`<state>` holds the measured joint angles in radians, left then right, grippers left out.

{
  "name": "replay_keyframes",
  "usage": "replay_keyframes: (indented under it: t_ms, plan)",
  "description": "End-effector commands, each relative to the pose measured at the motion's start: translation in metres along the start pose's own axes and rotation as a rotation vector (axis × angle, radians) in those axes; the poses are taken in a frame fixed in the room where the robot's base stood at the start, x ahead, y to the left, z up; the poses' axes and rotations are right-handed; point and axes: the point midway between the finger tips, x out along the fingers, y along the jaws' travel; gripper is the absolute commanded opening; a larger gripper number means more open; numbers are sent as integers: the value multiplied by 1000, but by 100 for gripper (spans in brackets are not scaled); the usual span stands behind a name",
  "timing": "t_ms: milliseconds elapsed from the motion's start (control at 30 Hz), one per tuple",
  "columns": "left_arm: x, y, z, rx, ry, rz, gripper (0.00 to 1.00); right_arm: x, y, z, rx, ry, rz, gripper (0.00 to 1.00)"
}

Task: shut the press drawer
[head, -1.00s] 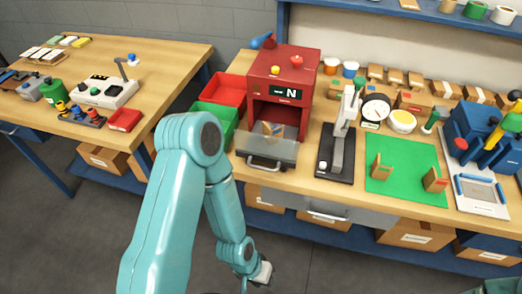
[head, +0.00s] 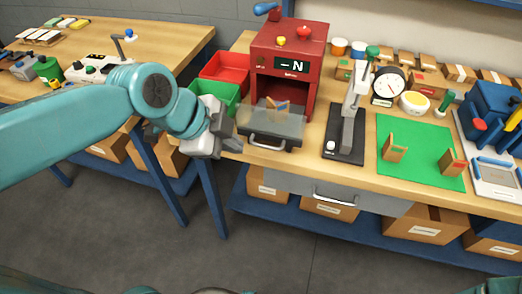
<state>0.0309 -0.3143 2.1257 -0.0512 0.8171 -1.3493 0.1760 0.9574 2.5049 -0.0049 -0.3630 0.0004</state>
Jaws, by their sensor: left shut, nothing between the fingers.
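The red press (head: 288,45) stands on the wooden bench, with "N" on its dark display. Its grey drawer (head: 285,128) is pulled out at the front, with a dark handle (head: 272,141) along its front edge. A small brown and blue piece (head: 277,107) stands in or just behind the drawer. My left gripper (head: 236,143) is at the bench's front edge, just left of the drawer's handle. It is shut and empty; I cannot tell whether it touches the drawer. My right gripper is not clearly in view.
A red bin (head: 225,73) and a green bin (head: 222,97) stand left of the press, close behind my left gripper. A black-based lever tool (head: 344,143) stands right of the drawer. A green mat (head: 425,169) holds two brown pieces. The floor in front is clear.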

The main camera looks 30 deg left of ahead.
Motion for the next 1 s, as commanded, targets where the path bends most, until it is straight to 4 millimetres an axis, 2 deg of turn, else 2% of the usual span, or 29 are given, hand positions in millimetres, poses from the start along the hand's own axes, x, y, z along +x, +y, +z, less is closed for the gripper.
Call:
replay_keyframes:
  t_ms: [67,167,600,800,1000]
  plan:
    - [-1,1,0,16,0,-2,0,1,0,0,0,0,0,43]
    - [11,1,0,16,-1,2,0,1,0,0,0,0,0,43]
    - [101,-2,0,11,-1,3,0,2,1,0,0,0,0,43]
    - [114,-26,2,11,0,-2,0,-2,-1,0,0,0,0,43]
    - [120,-32,3,12,0,-3,0,-3,-1,0,0,0,0,43]
